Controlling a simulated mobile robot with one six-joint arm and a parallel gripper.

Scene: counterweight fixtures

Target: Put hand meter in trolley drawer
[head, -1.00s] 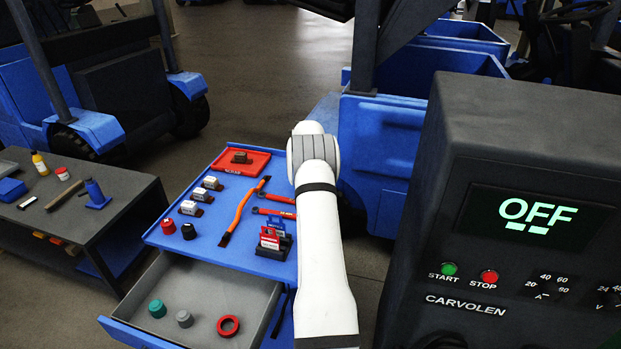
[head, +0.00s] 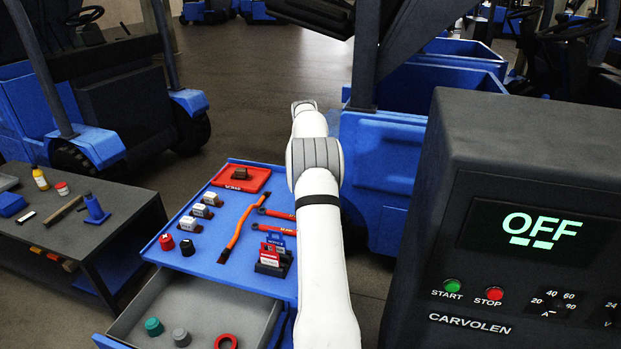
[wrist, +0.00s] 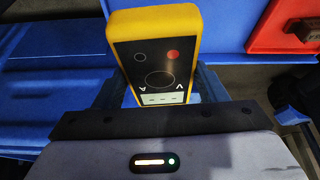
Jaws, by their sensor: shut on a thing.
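The hand meter (wrist: 155,60) is yellow with a black face, a red button, a round dial and a small pale display. In the wrist view my gripper (wrist: 160,88) is shut on it, with fingers at both sides of its lower part. The trolley drawer (head: 258,310) stands pulled out at the bottom of the head view, under the blue trolley top (head: 212,236). It holds a teal cap (head: 154,327), a grey cap (head: 181,337) and a red ring (head: 226,342), with bare floor between and behind them. My gripper and the meter are hidden in the head view.
The trolley top carries a red tray (head: 262,183), several small weights, an orange-handled tool (head: 240,233) and a red-and-blue block stand (head: 273,262). A dark console (head: 530,130) reading OFF stands right. A dark bench (head: 45,230) with tools stands left.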

